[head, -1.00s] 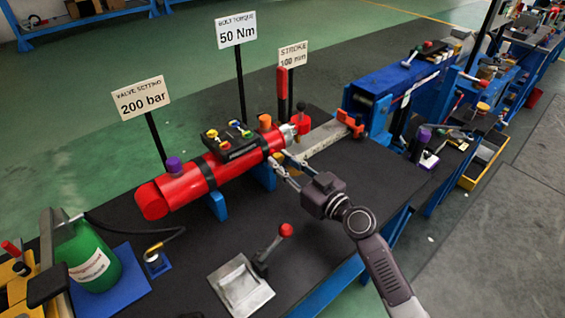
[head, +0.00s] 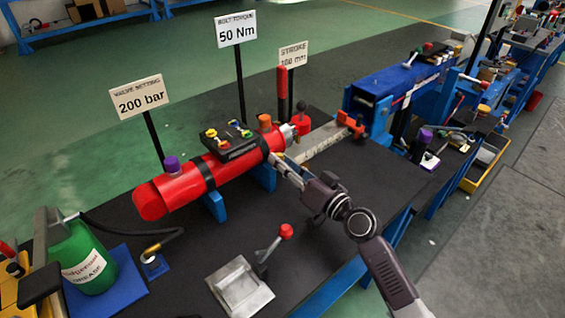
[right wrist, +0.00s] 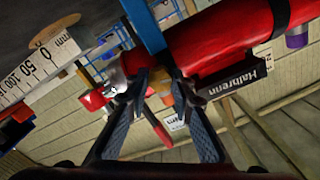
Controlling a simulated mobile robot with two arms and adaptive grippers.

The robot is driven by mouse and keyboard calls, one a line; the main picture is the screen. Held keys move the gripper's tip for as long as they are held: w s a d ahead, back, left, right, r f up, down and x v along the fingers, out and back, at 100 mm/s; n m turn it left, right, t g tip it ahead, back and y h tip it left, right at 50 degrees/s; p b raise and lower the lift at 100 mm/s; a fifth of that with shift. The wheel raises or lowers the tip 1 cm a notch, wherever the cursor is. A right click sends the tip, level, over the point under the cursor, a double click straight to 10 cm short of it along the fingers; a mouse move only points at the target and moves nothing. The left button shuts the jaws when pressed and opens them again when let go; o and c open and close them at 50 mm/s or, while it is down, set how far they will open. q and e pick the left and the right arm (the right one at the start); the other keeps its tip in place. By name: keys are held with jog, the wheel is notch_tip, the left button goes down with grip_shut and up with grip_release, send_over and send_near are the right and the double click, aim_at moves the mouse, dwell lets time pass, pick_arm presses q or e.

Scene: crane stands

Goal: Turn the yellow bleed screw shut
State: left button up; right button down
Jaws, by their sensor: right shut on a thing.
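The red cylinder (head: 190,184) lies on blue supports on the dark bench, with its rod end at the right. My right gripper (head: 277,160) reaches its near side by the rod end, with its fingers seen almost edge-on. In the right wrist view, the fingertips (right wrist: 166,78) stand close to each other beside the cylinder (right wrist: 225,45). The yellow bleed screw (right wrist: 163,88) shows as a small yellow-orange patch between them, and the right gripper is shut on it. The fingers hide it in the head view. My left gripper is out of view.
A steel ruler (head: 322,138) runs right from the rod end. A red-knobbed lever (head: 285,231) stands in front on the bench. A black valve block (head: 230,143) and an orange cap (head: 264,121) sit atop the cylinder. Bare bench lies right of my gripper.

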dwell(0.4)
jog(key=c, duration=1.7)
grip_release()
jog(key=shift+o, duration=0.2)
jog(key=shift+s+d, duration=0.1)
jog(key=v, duration=1.1)
jog(key=shift+s+d, duration=0.2)
jog(key=shift+s, duration=0.15)
